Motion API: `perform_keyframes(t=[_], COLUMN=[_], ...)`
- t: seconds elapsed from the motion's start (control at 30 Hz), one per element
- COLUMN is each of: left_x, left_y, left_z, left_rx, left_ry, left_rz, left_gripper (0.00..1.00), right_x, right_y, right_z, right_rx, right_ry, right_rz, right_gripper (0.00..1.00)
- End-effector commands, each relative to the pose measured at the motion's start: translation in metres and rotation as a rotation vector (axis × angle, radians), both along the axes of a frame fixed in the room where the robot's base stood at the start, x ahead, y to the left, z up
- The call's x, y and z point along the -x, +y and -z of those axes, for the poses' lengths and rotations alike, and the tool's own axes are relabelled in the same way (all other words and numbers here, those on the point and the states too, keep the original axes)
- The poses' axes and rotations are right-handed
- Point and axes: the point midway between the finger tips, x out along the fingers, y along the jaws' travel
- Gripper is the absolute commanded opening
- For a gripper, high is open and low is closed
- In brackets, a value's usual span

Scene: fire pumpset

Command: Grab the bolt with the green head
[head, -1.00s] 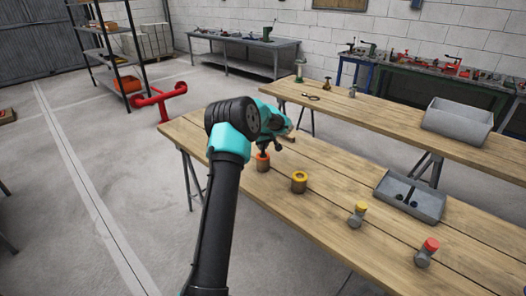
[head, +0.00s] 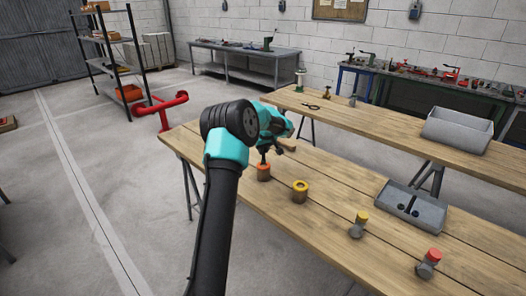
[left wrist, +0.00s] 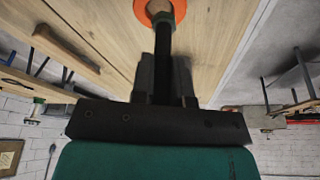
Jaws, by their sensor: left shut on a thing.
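My left gripper (head: 264,155) is over the orange-topped cylinder (head: 263,172) at the far left of the front wooden table. In the left wrist view its fingers (left wrist: 164,75) are shut on the dark shaft of a bolt (left wrist: 164,42). A green band (left wrist: 176,22) shows at the shaft's far end, by the orange ring (left wrist: 143,14). I cannot tell whether the shaft's end touches the ring or stands apart from it. My right gripper is not in view.
A yellow-ringed cylinder (head: 300,192), a yellow-headed piece (head: 358,225) and a red-headed piece (head: 429,264) stand along the front table (head: 330,180). A grey tray (head: 430,212) holds dark bolts.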

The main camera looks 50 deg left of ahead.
Motion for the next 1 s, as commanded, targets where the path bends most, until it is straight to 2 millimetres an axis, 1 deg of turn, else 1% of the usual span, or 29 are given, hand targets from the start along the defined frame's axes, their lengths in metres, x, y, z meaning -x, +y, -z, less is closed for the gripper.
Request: perform_keyframes(t=[0.27,0.7,0.8,1.0], left_x=[0.025,0.078,0.087,0.096], left_y=[-0.027,-0.089,-0.1,-0.11], left_z=[-0.005,-0.013,-0.014,-0.014], left_rx=[-0.001,-0.001,-0.001,0.0], left_ry=[-0.001,-0.002,0.0,-0.002], left_rz=[0.002,0.003,0.003,0.002], left_gripper=[0.0,0.0,0.0,0.0], right_x=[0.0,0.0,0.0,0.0], right_y=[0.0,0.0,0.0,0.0], right_z=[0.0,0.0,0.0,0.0], right_rx=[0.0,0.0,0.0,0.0], right_ry=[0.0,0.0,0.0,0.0], right_rz=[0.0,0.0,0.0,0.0], right_gripper=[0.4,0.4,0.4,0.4])
